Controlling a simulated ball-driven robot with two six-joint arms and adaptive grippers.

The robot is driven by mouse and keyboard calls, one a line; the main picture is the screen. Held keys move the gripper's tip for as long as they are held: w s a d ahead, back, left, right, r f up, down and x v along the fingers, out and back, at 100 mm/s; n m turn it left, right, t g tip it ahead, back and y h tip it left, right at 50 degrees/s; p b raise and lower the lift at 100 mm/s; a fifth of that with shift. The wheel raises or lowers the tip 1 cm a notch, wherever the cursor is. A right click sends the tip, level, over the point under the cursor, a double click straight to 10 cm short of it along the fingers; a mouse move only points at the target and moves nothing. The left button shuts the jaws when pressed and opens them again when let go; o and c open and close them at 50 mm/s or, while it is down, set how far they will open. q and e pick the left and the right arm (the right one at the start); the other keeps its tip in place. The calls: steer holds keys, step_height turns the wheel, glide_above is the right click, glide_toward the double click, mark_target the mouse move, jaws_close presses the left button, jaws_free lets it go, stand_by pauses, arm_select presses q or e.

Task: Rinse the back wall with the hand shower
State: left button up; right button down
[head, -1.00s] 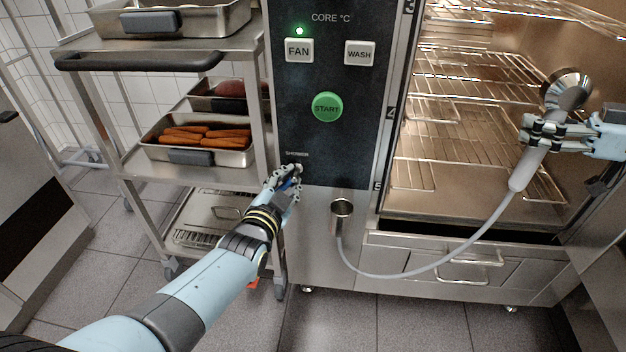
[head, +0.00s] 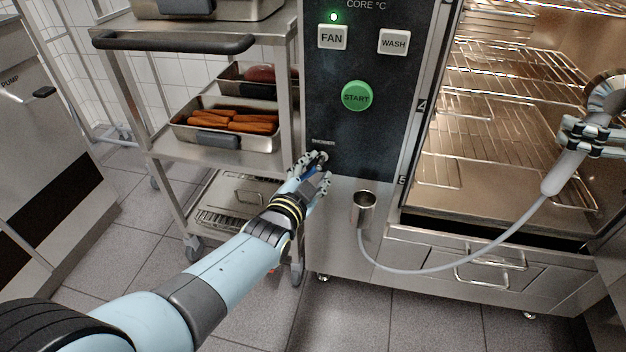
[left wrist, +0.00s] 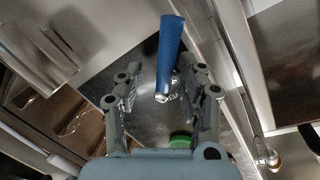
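The hand shower (head: 567,165) has a grey handle, a round metal head at the right picture edge, and a grey hose. My right gripper (head: 592,137) is shut on its handle in front of the open oven chamber (head: 470,180). The fingers partly hide the lever in the head view. The chamber's back wall is partly hidden behind wire racks.
The hose hangs from a metal holder cup (head: 364,206) on the oven front. The panel has a green START button (head: 357,96), FAN (head: 332,37) and WASH (head: 394,42) keys. A trolley (head: 210,150) with trays of food stands close left of my left gripper.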

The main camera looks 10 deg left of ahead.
arm_select(q)
steer(key=s+a+r, duration=0.1)
steer(key=s, duration=1)
steer(key=shift+s+a+r, duration=0.15)
steer(key=shift+s+a, duration=0.15)
steer(key=shift+a, duration=0.1)
steer(key=c, duration=0.3)
steer(key=shift+d+m, duration=0.25)
steer(key=shift+m, duration=0.75)
steer(key=shift+c, duration=1.4)
steer(key=m, duration=0.2)
steer(key=shift+s+d+f+m+h, duration=0.15)
steer(key=shift+d+f+m+h, duration=0.15)
steer(key=shift+m+h, duration=0.1)
jaws_close()
step_height(320, 180, down, 4)
steer(key=m+g+h, duration=0.2)
steer(key=m+g, duration=0.1)
steer(key=m, duration=1.3)
steer(key=a+f+x, duration=0.1)
steer(key=x, duration=0.9)
steer(key=shift+g, duration=0.3)
steer(key=shift+a+r, duration=1.45)
steer(key=shift+r, duration=0.15)
